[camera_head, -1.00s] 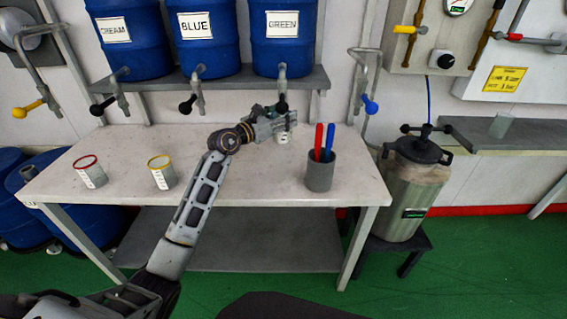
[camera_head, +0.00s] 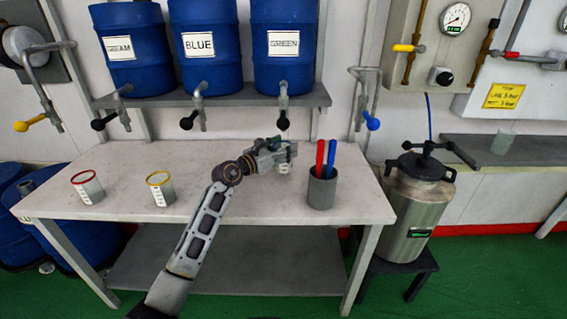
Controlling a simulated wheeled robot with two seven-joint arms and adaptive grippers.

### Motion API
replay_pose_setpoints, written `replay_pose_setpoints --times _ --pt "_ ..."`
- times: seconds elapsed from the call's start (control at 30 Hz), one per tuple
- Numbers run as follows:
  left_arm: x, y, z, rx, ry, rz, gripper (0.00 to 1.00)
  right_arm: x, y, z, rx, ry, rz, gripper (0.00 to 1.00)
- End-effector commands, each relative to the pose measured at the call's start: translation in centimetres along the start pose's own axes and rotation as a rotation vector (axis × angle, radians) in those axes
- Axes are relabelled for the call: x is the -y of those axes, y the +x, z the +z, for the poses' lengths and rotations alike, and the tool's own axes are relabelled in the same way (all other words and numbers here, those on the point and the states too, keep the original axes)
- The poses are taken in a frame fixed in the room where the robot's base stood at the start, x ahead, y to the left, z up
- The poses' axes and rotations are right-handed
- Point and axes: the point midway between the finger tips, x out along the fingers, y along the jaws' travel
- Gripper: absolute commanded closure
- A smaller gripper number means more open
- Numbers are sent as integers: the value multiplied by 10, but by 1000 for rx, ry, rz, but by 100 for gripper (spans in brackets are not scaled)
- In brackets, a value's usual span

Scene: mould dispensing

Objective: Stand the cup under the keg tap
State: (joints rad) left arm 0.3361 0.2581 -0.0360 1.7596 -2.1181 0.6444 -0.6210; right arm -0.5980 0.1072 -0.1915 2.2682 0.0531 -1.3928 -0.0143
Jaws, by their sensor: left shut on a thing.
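My left gripper (camera_head: 285,151) reaches over the table and is shut on a small pale cup (camera_head: 286,169) with a label. The cup is partly hidden by the fingers; I cannot tell whether its base touches the table. In the picture it is below and slightly in front of the black-handled tap (camera_head: 283,122) of the blue GREEN keg (camera_head: 284,72). The BLUE keg (camera_head: 205,75) and CREAM keg (camera_head: 133,77) stand to its left, each with a black-handled tap. My right gripper is not in view.
On the white table (camera_head: 240,205) stand a red-rimmed cup (camera_head: 88,188), a yellow-rimmed cup (camera_head: 161,190) and a grey holder (camera_head: 322,192) with red and blue sticks, close right of the held cup. A steel keg (camera_head: 412,210) stands right of the table.

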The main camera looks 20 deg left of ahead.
Motion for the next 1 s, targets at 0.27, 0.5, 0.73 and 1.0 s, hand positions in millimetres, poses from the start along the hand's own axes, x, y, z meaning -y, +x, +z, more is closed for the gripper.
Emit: replay_pose_setpoints --times 0.27,0.5,0.73,1.0 --pt "0 0 -6 3 2 1 67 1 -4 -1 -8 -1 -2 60" --pt "0 0 -8 3 2 0 67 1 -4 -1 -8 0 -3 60" --pt "0 0 -28 3 -1 0 67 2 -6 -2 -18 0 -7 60" --pt "0 0 -44 3 1 1 67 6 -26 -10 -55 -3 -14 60"
